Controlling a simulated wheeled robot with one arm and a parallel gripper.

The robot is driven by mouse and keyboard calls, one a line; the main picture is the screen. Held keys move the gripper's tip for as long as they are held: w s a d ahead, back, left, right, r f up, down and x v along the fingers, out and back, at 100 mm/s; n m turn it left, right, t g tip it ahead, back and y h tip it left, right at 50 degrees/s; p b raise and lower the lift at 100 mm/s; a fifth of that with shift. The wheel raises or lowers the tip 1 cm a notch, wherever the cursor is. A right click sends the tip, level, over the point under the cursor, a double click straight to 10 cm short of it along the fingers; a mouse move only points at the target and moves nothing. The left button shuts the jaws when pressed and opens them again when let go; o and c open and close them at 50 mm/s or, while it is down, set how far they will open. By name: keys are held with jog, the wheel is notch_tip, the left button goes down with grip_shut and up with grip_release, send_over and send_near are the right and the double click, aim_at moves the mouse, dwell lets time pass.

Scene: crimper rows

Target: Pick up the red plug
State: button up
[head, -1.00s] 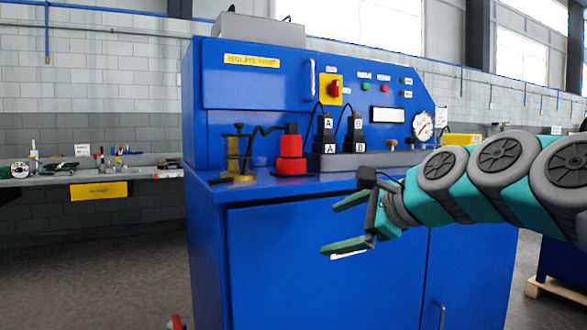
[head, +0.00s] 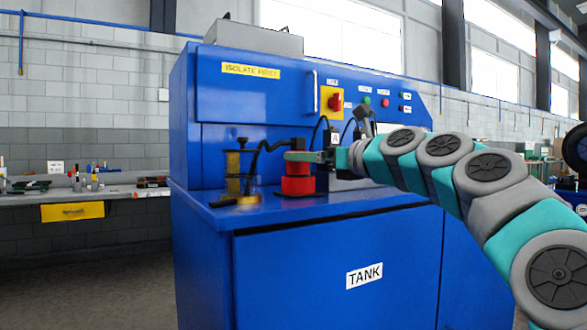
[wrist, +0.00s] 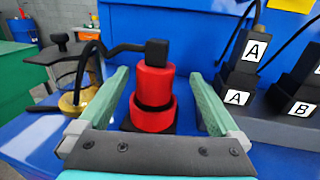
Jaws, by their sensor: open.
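The red plug (wrist: 154,83) stands upright in a red base (wrist: 152,115) on the blue cabinet's ledge, with a black cap and a black cable going left. In the head view the plug (head: 297,168) is partly hidden behind my gripper (head: 312,157). In the wrist view my gripper (wrist: 160,97) is open. Its two green fingers lie to the left and right of the plug, with a gap on each side. The fingers do not touch the plug.
A brass clamp-like fixture (wrist: 75,75) stands close on the left. The blue ledge (head: 230,215) is clear in front.

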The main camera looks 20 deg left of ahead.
jog(key=shift+s+x, duration=0.1)
jog(key=shift+x, duration=1.1)
jog(key=shift+s+x, duration=0.15)
jog(key=shift+x, duration=2)
jog(key=shift+f, duration=0.1)
jog(key=shift+c, duration=0.2)
grip_shut()
